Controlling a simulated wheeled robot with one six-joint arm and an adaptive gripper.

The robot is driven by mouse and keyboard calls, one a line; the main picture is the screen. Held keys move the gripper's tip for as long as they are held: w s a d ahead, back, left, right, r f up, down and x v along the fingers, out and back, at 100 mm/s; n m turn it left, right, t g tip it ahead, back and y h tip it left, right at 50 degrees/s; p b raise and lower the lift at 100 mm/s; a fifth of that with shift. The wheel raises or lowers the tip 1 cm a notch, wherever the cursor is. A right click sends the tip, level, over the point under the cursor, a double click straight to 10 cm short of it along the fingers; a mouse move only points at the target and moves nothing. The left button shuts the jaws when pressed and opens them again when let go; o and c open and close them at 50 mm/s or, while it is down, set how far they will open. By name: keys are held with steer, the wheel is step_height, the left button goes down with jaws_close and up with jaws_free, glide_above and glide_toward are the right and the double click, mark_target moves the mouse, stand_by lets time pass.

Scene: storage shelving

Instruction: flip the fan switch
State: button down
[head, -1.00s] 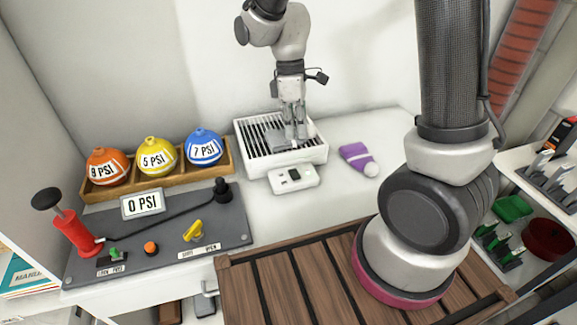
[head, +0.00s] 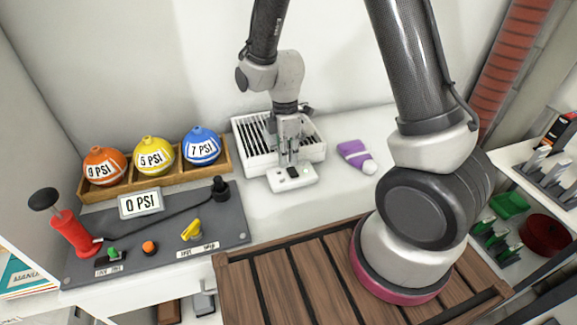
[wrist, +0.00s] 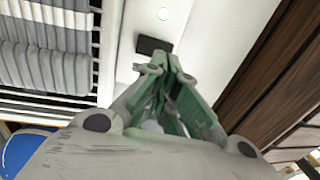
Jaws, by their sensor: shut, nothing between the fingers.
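The fan is a white box with dark slats (head: 250,137) at the back of the counter. A small white control panel (head: 308,180) joins its front. In the wrist view a black switch (wrist: 153,45) and a round white light (wrist: 164,14) show on the panel. My gripper (head: 288,165) is shut and empty, pointing down over the panel. In the wrist view its fingertips (wrist: 168,62) appear right beside the switch; I cannot tell whether they touch it. My gripper hides part of the panel in the head view.
A purple cloth item (head: 354,153) lies right of the fan. A grey pump board (head: 130,240) and a wooden rack (head: 228,165) of colored balls stand left. A slatted wooden surface (head: 300,285) is in front.

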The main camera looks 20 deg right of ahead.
mark_target(292, 172)
steer(key=shift+s+f, duration=0.2)
steer(key=shift+f, duration=1.35)
